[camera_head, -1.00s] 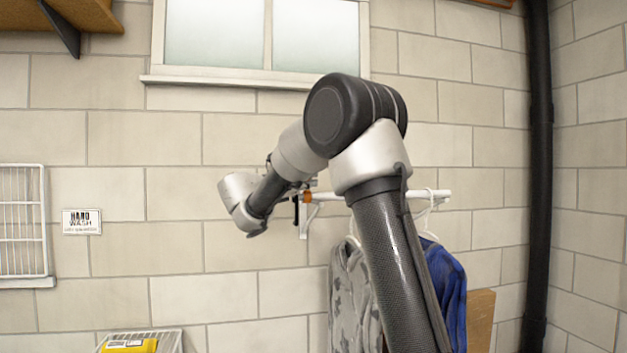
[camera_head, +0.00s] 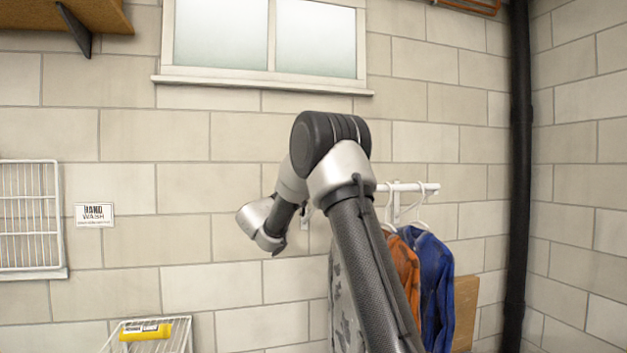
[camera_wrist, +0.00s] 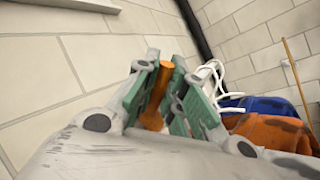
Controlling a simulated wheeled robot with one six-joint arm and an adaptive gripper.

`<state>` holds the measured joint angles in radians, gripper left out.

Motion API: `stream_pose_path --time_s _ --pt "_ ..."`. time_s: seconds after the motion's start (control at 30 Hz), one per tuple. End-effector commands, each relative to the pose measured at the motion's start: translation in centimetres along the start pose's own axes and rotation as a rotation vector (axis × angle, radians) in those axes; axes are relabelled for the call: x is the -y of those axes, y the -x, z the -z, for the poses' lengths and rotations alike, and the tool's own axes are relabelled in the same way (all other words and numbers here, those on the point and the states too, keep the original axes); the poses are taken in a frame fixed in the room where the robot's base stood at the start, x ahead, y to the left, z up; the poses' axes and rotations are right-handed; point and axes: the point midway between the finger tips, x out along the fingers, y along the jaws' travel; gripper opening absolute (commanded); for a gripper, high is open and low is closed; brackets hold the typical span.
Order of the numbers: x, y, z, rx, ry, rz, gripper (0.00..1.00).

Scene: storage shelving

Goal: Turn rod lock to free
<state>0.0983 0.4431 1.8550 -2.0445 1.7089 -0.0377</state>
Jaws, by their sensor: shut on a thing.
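In the wrist view, my gripper (camera_wrist: 163,72) has its green-padded fingers closed around an orange lever (camera_wrist: 155,100), which looks like the rod lock's handle. The lever stands tilted between the fingers, and its base is hidden by my gripper. The white clothes rod (camera_head: 412,187) sticks out from the wall in the head view, with my arm in front of its left part. My gripper and the lock are hidden behind my arm in that view. Whether the lock reads free cannot be told.
White hangers (camera_wrist: 219,82) hold an orange garment (camera_head: 405,270), a blue garment (camera_head: 434,285) and a grey patterned one (camera_head: 345,310) under the rod. A black pipe (camera_head: 519,170) stands at right. A wire rack (camera_head: 180,345) with a yellow item (camera_head: 146,332) is at lower left.

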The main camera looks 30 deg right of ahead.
Motion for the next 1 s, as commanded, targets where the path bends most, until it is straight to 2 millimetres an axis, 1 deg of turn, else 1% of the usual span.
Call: stream_pose_path --time_s 0.5,0.53,0.6,0.63,0.9,1.0 --pt "0.11 0.08 0.02 0.009 -0.014 0.001 0.0" --pt "0.11 0.08 0.02 0.009 -0.014 0.001 0.17" --pt "0.11 0.08 0.02 0.009 -0.014 0.001 0.3" --pt "0.1 0.08 0.02 0.009 -0.014 0.001 0.35" --pt "0.09 0.08 0.01 0.009 -0.014 0.0 0.35" --pt "0.06 0.5 0.05 0.008 -0.014 0.0 0.35"
